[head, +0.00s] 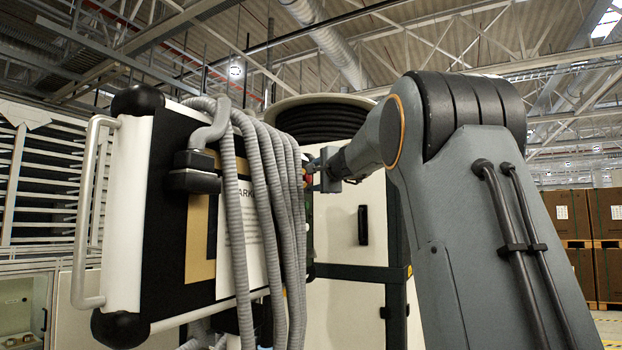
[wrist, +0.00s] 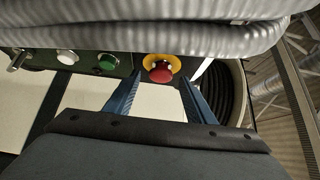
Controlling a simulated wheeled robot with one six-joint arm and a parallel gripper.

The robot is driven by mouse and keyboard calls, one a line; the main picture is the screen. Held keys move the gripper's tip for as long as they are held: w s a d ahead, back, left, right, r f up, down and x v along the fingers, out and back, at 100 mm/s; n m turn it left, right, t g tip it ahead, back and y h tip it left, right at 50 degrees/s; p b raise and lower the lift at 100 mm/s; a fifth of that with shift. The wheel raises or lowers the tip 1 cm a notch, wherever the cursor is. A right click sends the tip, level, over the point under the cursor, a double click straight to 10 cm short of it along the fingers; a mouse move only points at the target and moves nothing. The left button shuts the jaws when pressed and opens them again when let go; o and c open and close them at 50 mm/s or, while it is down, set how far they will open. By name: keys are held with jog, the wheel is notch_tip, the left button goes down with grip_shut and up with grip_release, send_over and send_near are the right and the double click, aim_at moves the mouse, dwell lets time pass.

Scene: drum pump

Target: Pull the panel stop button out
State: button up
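The stop button (wrist: 161,72) is a red mushroom head on a yellow ring, fixed to the panel (wrist: 88,66). It sits near the top centre of the wrist view. In the head view it is a small red and yellow patch, mostly hidden by hoses and my gripper (head: 328,170). In the wrist view the two blue fingers of my gripper (wrist: 160,88) are apart, one on each side of the button's line. The button head shows between and just beyond the fingertips. I see no finger touching it.
Grey corrugated hoses (head: 262,200) hang in front of the panel box (head: 130,200), close to my gripper; they also cross the top of the wrist view (wrist: 150,38). A green button (wrist: 107,63) and a white button (wrist: 67,57) sit left of the stop button. A pale cabinet (head: 345,230) stands behind.

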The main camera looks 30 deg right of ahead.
jog(key=s+b, duration=0.3)
jog(key=s, duration=0.4)
jog(key=shift+s+a, duration=0.2)
jog(key=shift+s, duration=0.2)
dwell(0.5)
